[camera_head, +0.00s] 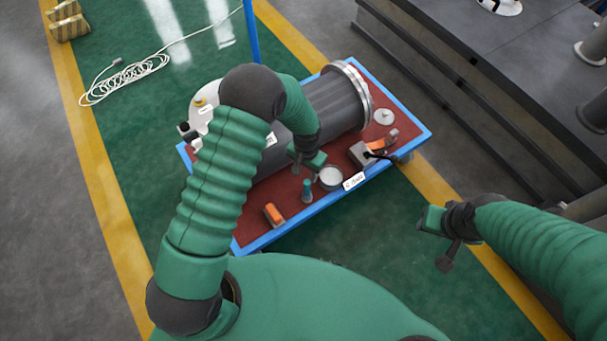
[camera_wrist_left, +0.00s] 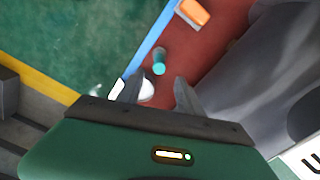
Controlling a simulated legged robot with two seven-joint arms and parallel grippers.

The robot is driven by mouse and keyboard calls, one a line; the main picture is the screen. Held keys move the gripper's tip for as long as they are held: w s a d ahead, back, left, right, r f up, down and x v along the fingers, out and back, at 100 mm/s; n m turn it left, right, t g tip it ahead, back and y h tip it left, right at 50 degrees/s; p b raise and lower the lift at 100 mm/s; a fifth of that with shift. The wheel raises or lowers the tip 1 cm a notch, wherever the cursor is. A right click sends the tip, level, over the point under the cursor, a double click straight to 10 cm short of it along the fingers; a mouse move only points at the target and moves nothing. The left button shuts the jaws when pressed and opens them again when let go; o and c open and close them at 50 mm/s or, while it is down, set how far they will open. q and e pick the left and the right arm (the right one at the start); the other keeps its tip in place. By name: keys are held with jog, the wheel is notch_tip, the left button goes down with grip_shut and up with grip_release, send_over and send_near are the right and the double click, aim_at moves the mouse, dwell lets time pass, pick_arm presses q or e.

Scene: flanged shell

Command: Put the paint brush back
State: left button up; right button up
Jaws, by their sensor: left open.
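A small teal upright item (camera_head: 307,190), perhaps the paint brush, stands on the red top of the blue-rimmed table (camera_head: 290,231). In the left wrist view its teal end (camera_wrist_left: 159,62) shows just beyond my fingers. A round whitish can (camera_head: 330,178) stands to its right; part of it shows near the left finger in the wrist view (camera_wrist_left: 147,90). My left gripper (camera_head: 306,167) is open and empty above the table, close to the can and the teal item. My right gripper (camera_head: 440,243) is off the table at the right, and its jaws are unclear.
A grey flanged shell (camera_head: 333,104) lies along the table behind my left gripper. An orange-topped block (camera_head: 275,214) sits near the front edge. An orange and grey tool (camera_head: 376,149) and a small disc (camera_head: 384,117) lie at the right. A white cable coil (camera_head: 125,80) lies on the floor.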

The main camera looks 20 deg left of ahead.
pick_arm(q)
jog(key=s+a+r+n+t, duration=0.1)
jog(key=s+a+r, duration=0.1)
jog(key=s+r, duration=0.5)
jog(key=s+a+r+n+t, duration=0.1)
jog(key=s+a+r+n, duration=0.1)
jog(key=s+r, duration=0.5)
notch_tip(320, 180, up, 6)
jog(key=shift+s+a+r+t, duration=0.2)
jog(key=shift+s+a+t, duration=0.1)
jog(key=shift+a, duration=0.3)
